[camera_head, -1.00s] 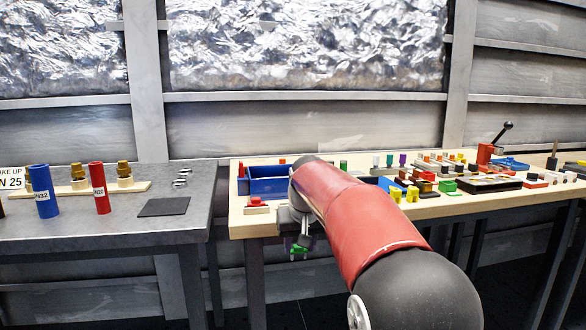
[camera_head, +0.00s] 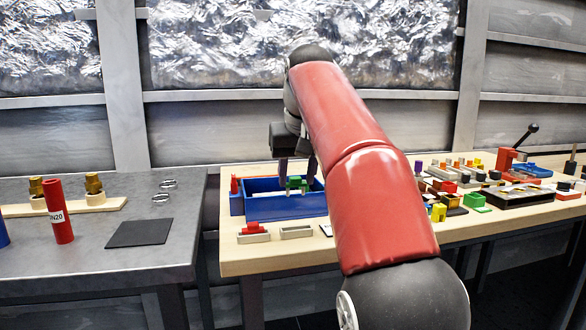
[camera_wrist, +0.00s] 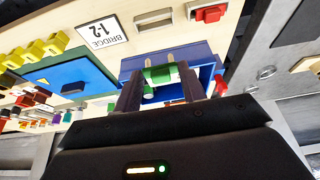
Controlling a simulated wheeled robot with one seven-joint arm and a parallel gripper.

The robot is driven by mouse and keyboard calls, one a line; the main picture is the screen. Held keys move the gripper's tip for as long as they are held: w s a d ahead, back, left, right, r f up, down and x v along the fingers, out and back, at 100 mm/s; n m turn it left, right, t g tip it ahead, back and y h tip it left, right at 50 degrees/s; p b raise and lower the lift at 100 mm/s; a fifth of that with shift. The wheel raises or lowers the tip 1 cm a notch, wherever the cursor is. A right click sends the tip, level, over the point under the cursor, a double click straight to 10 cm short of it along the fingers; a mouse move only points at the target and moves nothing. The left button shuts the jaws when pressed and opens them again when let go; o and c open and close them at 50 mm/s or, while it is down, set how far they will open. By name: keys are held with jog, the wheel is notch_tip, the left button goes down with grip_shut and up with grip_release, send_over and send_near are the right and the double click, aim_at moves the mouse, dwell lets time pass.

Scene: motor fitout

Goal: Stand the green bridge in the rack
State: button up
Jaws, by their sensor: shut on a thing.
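The green bridge (camera_head: 295,183) is between the two fingers of my gripper (camera_head: 297,172), which is shut on it. In the head view it is at the blue bin, and I cannot tell its exact height there. The wrist view shows the green bridge (camera_wrist: 160,74) with pale prongs, pointing away from my gripper (camera_wrist: 160,90). Two small pale rack holders stand at the table's front: one carries a red bridge (camera_head: 253,228), and the other, an empty holder (camera_head: 297,232), is to its right. The empty holder also shows in the wrist view (camera_wrist: 154,19).
The blue bin (camera_head: 270,208) stands just behind the holders. A red peg (camera_head: 234,185) is at its left. A sign reading BRIDGE 1-2 (camera_wrist: 102,30) lies near the empty holder. Yellow parts (camera_head: 438,212) and a green block (camera_head: 474,200) lie right of my arm.

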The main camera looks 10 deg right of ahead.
jog(key=shift+s, duration=0.2)
jog(key=shift+s+r, duration=0.1)
jog(key=shift+s, duration=0.1)
notch_tip(320, 180, down, 6)
jog(key=b, duration=0.4)
jog(key=shift+r+b, duration=0.1)
jog(key=shift+b, duration=0.2)
jog(key=shift+p, duration=0.7)
dwell(1.4)
jog(key=shift+f+b, duration=1)
jog(key=shift+f, duration=0.5)
jog(key=o, duration=1)
jog(key=shift+o, duration=0.2)
